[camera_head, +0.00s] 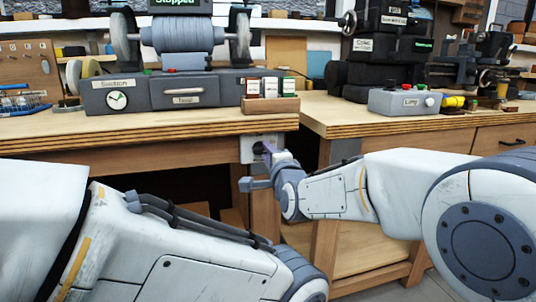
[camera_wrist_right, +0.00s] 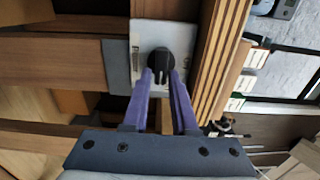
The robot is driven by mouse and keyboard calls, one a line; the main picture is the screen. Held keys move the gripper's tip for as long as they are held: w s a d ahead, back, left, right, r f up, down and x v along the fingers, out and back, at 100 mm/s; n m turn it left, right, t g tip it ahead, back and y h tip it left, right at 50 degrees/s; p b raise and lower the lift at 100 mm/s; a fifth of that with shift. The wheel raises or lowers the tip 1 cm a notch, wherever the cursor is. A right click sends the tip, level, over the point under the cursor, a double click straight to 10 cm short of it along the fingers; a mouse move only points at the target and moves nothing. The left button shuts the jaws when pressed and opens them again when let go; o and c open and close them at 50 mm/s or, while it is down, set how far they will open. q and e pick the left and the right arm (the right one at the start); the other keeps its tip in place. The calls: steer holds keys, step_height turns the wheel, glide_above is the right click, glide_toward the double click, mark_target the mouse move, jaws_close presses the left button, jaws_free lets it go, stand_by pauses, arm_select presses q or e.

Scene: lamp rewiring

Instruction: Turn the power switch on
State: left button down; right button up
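The power switch is a black rotary knob (camera_wrist_right: 158,62) on a pale wall plate (camera_wrist_right: 179,34), fixed to the wooden bench front. In the head view the plate (camera_head: 247,148) shows below the bench top, and my gripper partly covers the knob. My right gripper (camera_wrist_right: 161,76) has its two purple fingers apart, with the tips on either side of the knob's lower part. Contact with the knob is not clear. The right gripper (camera_head: 264,160) also shows in the head view, right at the plate. My left arm crosses the lower left, but its gripper is out of view.
Above the switch, a small wooden rack (camera_head: 270,105) of bottles stands at the bench edge. A grey motor unit (camera_head: 185,90) with a "Stopped" display sits behind it. A grey box (camera_head: 404,102) with buttons stands on the right bench. A gap separates the two benches.

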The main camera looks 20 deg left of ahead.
steer(key=shift+o, duration=0.9)
steer(key=p+v, duration=0.1)
steer(key=v, duration=0.9)
steer(key=shift+s+p, duration=0.2)
steer(key=shift+p, duration=0.15)
steer(key=shift+d, duration=0.15)
